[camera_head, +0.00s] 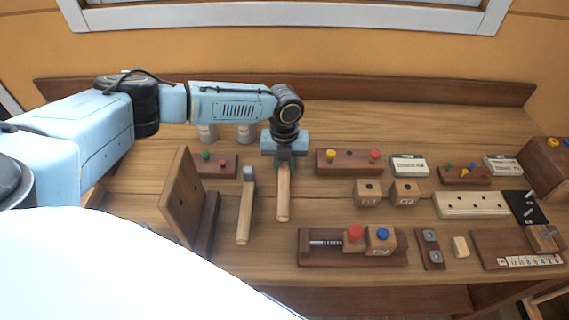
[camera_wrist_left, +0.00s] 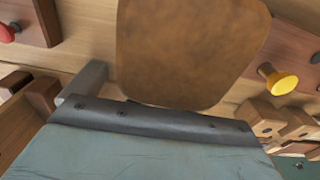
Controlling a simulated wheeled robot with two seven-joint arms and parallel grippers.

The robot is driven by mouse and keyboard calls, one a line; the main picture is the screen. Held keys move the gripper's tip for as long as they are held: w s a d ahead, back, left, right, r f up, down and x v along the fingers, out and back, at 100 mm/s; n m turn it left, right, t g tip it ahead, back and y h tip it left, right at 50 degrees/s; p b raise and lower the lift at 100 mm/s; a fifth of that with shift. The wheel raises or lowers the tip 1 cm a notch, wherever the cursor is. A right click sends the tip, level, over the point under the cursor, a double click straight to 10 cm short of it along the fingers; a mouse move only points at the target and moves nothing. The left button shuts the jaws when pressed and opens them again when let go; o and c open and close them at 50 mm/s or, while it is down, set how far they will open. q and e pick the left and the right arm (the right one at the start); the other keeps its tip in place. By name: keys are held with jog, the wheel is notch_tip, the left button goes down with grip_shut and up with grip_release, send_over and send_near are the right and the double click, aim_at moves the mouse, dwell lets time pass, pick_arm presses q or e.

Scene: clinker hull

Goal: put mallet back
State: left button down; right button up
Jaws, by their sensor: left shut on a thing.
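My left gripper (camera_head: 285,163) is shut on a wooden handle (camera_head: 283,195), which I take for the mallet's. The handle extends below the gripper in the head view. A mallet head cannot be made out clearly in the head view. In the left wrist view a broad brown wooden surface (camera_wrist_left: 190,50) lies close beyond the gripper's grey edge; I cannot tell which part of the held thing it is. A second tool with a wooden handle (camera_head: 245,210) and a grey head (camera_head: 249,173) lies just left of it. My right gripper is out of view.
An upright wooden board (camera_head: 181,195) stands at left. A block with red and yellow pegs (camera_head: 346,168) is right of the gripper. A wooden vise-like fixture (camera_head: 330,256) is at the front. Cubes, plates and a peg block (camera_head: 464,177) fill the right side.

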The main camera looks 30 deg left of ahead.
pick_arm(q)
jog(key=shift+f, duration=0.55)
dwell(0.4)
jog(key=c, duration=1.2)
grip_release()
notch_tip(320, 180, up, 8)
jog(key=p, duration=0.7)
jog(key=shift+r+p, duration=0.1)
jog(key=shift+p, duration=0.2)
